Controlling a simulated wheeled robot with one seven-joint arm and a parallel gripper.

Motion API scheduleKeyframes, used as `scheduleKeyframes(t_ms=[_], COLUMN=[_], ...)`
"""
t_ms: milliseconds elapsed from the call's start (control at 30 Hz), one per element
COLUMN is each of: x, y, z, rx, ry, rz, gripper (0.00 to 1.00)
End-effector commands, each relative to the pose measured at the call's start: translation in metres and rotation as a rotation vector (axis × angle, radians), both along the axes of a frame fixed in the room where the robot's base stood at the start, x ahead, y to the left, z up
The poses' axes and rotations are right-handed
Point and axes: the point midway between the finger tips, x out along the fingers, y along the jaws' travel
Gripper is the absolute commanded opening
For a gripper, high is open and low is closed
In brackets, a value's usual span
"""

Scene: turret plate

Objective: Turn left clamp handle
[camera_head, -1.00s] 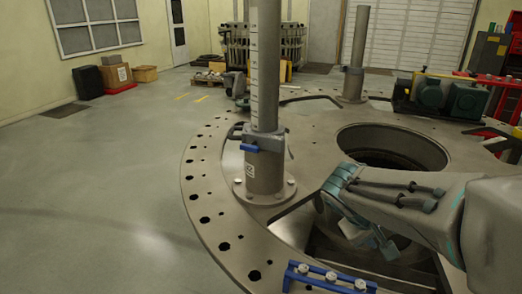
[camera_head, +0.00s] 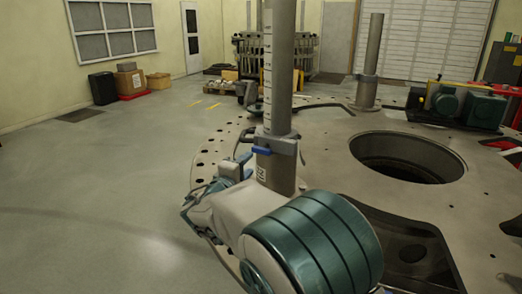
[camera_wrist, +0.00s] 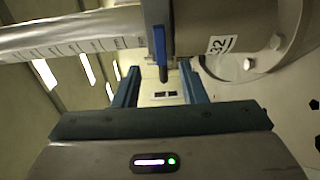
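The blue clamp handle (camera_head: 264,151) is on a grey clamp collar (camera_head: 282,146) around the near upright post (camera_head: 278,62). In the wrist view the blue handle (camera_wrist: 156,32) hangs down from the top, with its dark tip between the two fingers. My gripper (camera_wrist: 160,68) is open, with one finger on each side of the handle tip. I cannot tell whether a finger touches it. In the head view my arm hides the gripper's fingers, left of the post.
The round turret plate (camera_head: 216,150) has a large hole (camera_head: 405,157) at its middle right. A second post (camera_head: 370,52) stands behind. Green motors (camera_head: 470,107) sit at the right. Floor is clear at the left.

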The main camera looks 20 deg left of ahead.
Motion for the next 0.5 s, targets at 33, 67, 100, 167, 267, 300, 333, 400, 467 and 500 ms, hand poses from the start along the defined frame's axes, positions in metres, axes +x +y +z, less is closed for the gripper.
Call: scheduleKeyframes(t_ms=[33,67,100,167,267,300,333,400,467,500], x=[0.012,0.019,0.028,0.041,0.061,0.069,0.074,0.084,0.091,0.095], y=[-0.002,-0.003,-0.003,-0.004,-0.006,-0.006,-0.007,-0.007,-0.008,-0.008], z=[0.002,0.002,0.002,0.002,0.002,0.002,0.002,0.002,0.001,0.001], rx=[-0.001,-0.002,-0.002,-0.002,-0.003,-0.002,-0.002,-0.001,-0.001,-0.001], ry=[0.000,0.000,0.001,0.001,0.001,0.001,0.001,0.002,0.002,0.002], rz=[-0.003,-0.005,-0.004,-0.004,-0.003,-0.003,-0.003,-0.002,-0.003,-0.003], gripper=[0.38,0.38,0.38,0.38,0.38,0.38,0.38,0.38,0.38,0.38])
